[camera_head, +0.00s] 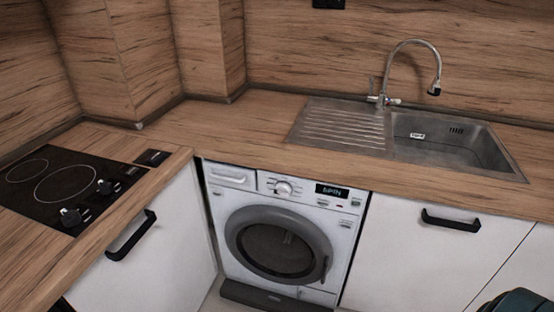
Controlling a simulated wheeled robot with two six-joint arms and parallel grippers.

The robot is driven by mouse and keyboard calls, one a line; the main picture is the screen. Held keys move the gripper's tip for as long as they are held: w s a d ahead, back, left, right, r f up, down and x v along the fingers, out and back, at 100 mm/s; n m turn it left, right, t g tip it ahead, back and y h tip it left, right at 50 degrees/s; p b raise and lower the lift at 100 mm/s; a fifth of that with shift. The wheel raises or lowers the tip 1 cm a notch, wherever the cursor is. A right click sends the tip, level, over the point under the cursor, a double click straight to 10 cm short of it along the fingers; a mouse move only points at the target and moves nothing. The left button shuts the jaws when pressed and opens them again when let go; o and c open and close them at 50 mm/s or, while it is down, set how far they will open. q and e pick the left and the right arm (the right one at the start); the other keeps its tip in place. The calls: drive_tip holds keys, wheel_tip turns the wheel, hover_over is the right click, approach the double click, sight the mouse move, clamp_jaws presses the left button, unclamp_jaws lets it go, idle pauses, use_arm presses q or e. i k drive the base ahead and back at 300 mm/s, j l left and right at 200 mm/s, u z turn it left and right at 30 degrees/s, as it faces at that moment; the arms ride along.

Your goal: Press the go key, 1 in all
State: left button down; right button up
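A white washing machine (280,230) stands under the oak counter, its round dark door shut. Its panel has a knob (283,188) and a lit display (332,191) that seems to read "SPIN". Small keys sit below and beside the display, one with a red mark (339,207). Their labels are too small to read, so I cannot tell which is the go key. Neither of my grippers shows. A dark rounded part at the bottom right corner seems to be part of my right arm, with no fingers visible.
A hob (68,188) with two knobs lies on the left counter. A steel sink (450,140) with a tall tap (410,70) is at the right. White cupboards with black handles (450,221) flank the machine. The space before the panel is clear.

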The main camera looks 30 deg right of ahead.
sight(355, 202)
drive_tip(key=l+z, duration=0.1)
drive_tip(key=z, duration=0.25)
drive_tip(key=l+z, duration=0.1)
drive_tip(key=z, duration=0.25)
drive_tip(key=l+z, duration=0.1)
drive_tip(key=z, duration=0.25)
